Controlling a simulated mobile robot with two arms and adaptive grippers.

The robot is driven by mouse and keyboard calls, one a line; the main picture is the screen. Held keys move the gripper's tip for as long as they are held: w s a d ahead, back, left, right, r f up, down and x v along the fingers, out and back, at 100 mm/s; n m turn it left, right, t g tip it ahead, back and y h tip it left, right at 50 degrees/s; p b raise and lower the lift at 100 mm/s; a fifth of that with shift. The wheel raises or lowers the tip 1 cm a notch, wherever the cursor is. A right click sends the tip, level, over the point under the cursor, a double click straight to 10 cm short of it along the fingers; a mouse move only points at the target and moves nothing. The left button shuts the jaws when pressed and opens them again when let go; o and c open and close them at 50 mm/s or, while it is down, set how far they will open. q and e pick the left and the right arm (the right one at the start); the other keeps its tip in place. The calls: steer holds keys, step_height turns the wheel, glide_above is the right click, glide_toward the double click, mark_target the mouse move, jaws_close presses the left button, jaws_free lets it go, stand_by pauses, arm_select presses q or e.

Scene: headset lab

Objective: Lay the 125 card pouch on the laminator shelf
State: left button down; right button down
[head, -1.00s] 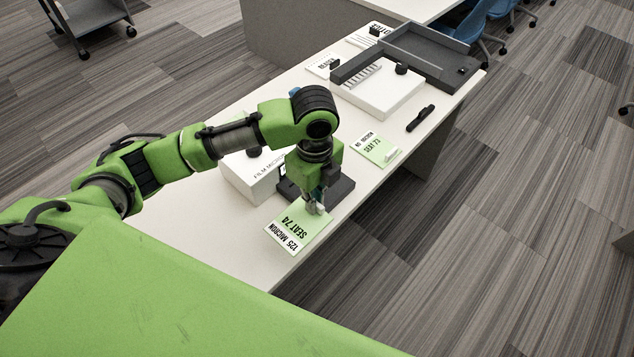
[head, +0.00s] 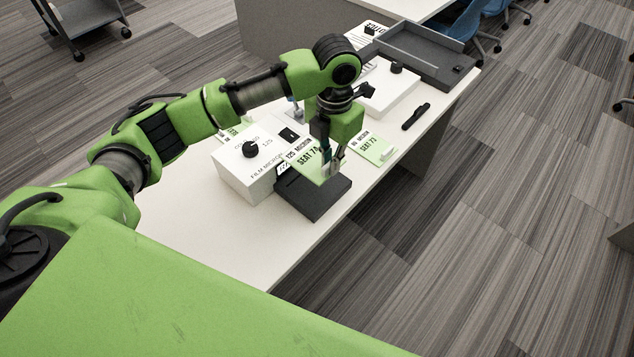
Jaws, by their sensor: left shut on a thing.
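The 125 micron card pouch (head: 306,163), pale green and white and marked SEAT 74, is held in my left gripper (head: 330,165). The gripper is shut on the pouch's near right part. The pouch appears above the dark grey shelf (head: 314,200) at the front of the white laminator (head: 238,180), overlapping its back part in the picture. I cannot tell whether it touches the shelf. The laminator has a black dial (head: 250,149) and the words FILM MICRON. My right gripper is not in view.
Another pouch (head: 372,150), marked SEAT 73, lies to the right on the white table (head: 250,235). A black pen-like object (head: 416,116) lies beyond it. A white box (head: 388,95) and a grey tray (head: 425,55) stand at the back. The near table end is clear.

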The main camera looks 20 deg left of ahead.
arm_select(q)
glide_above(328, 195)
step_height(328, 195, down, 6)
steer(key=shift+w+r+p, duration=0.1)
steer(key=shift+r+p, duration=0.15)
steer(key=shift+p, duration=0.1)
steer(key=shift+f, duration=2)
steer(key=shift+f, duration=0.1)
steer(key=c, duration=2.2)
jaws_free()
step_height(328, 195, up, 12)
steer(key=shift+d+r+b, duration=0.1)
steer(key=shift+r+b, duration=0.05)
steer(key=shift+b, duration=0.4)
